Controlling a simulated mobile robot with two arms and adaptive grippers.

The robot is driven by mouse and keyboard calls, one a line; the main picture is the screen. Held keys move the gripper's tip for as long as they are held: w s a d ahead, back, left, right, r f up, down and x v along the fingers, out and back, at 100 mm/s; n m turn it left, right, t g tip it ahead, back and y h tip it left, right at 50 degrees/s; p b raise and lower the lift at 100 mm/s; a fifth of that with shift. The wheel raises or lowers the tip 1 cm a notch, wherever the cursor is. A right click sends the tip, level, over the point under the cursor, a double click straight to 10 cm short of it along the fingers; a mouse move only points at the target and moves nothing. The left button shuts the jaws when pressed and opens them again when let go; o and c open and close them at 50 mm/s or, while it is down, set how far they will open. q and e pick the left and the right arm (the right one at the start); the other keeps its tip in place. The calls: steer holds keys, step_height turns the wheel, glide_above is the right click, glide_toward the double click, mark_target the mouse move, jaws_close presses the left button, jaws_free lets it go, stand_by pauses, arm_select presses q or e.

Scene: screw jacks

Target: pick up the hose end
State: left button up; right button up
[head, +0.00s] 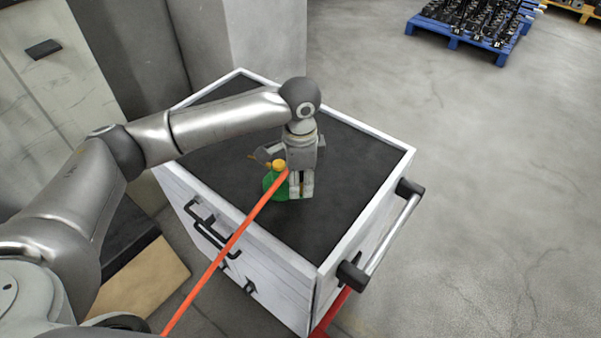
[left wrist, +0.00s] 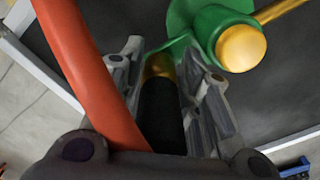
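My left gripper (head: 301,190) points down over the dark cart top, just right of a green screw jack (head: 270,186) with a yellow cap. In the left wrist view its two fingers (left wrist: 163,75) are close on either side of the hose end (left wrist: 162,112), a black sleeve with a brass tip. They appear shut on it. The orange hose (head: 228,246) runs from the gripper down to the lower left; it also passes left of the fingers in the wrist view (left wrist: 88,70). Where hose and sleeve join is hidden. My right gripper is out of view.
The white-rimmed cart (head: 375,200) has a raised edge, black front handles and a side push bar (head: 393,232). Its top is bare on the right. A blue pallet (head: 462,40) with black parts stands far off. Grey cabinets stand behind on the left.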

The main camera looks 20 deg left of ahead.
arm_select(q)
jaws_close()
steer(key=shift+r, duration=0.15)
